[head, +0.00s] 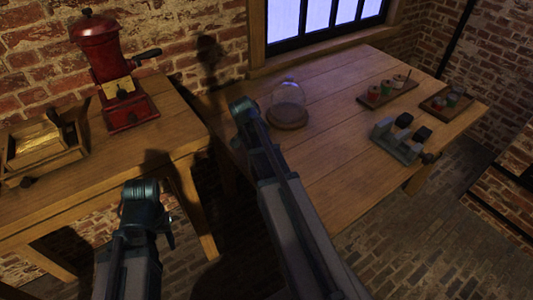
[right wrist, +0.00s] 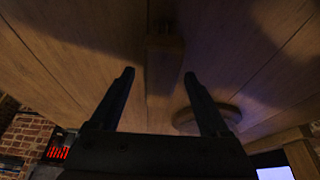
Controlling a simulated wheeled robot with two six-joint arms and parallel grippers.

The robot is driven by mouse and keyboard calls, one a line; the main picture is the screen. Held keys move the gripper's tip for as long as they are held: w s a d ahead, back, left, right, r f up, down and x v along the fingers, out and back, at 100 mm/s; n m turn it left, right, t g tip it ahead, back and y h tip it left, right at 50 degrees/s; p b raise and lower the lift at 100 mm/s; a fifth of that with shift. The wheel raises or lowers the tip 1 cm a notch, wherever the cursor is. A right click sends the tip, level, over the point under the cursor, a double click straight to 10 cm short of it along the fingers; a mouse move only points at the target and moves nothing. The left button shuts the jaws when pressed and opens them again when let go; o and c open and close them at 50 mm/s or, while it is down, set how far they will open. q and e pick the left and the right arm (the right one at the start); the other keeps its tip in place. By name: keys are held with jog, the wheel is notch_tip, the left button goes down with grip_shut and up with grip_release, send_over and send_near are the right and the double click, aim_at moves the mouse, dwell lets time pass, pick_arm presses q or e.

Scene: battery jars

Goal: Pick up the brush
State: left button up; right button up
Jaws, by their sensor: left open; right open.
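I cannot make out a brush for certain in either view. My left gripper (head: 148,205) is in the lower left of the head view, in front of the left table, and holds nothing that I can see. My right arm (head: 275,175) reaches over the near edge of the right table in the head view; its fingers are hard to make out there. In the right wrist view my right gripper (right wrist: 159,76) is open, with a dim wooden block-like shape (right wrist: 164,48) beyond and between its fingers. I cannot tell what that shape is.
The left table holds a red grinder (head: 122,85) and a wooden box (head: 70,148). The right table (head: 335,145) holds a glass dome (head: 287,98), small trays with jars (head: 388,94) (head: 437,104), and a grey holder (head: 395,145) with dark blocks. Its middle is clear.

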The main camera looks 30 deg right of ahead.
jog(key=shift+f+b, duration=0.25)
jog(key=shift+b, duration=0.05)
jog(key=shift+c, duration=0.3)
grip_shut()
dwell(0.4)
